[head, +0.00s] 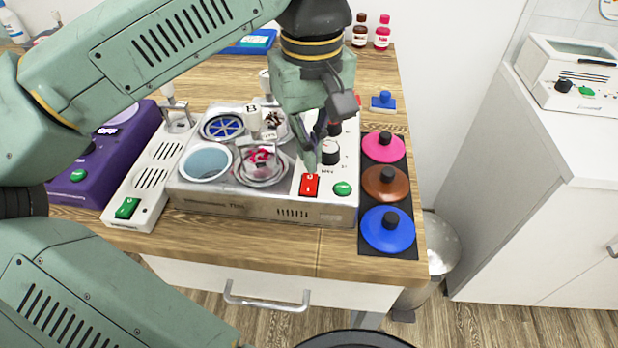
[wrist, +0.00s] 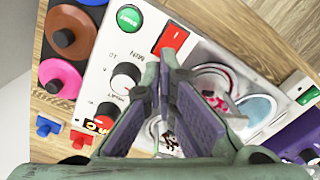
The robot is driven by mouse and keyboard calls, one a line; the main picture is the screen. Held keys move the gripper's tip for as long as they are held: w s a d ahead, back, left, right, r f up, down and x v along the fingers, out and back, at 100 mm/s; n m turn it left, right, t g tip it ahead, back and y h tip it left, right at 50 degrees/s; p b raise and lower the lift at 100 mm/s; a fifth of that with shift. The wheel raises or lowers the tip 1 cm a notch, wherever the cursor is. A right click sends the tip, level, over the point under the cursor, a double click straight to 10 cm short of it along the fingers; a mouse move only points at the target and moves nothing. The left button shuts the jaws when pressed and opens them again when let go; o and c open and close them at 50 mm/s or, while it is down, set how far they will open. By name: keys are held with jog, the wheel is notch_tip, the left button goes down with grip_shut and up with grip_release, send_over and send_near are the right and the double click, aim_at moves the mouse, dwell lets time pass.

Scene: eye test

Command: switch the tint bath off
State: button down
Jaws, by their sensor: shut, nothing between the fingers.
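Pink (head: 383,146), brown (head: 385,181) and blue (head: 387,230) lids lie on a black mat at the right. A narrow white unit with a green switch (head: 127,208) and a purple unit (head: 90,190) stand left. Bottles (head: 382,32) stand at the back.

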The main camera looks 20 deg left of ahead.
aim_at(310, 176)
jog(key=shift+f+b, duration=1)
jog(key=shift+f, duration=0.2)
dwell(0.9)
jog(key=shift+r, duration=0.1)
notch_tip(310, 176, up, 7)
jog(key=p, duration=0.5)
jog(key=shift+s, duration=0.1)
dwell(0.6)
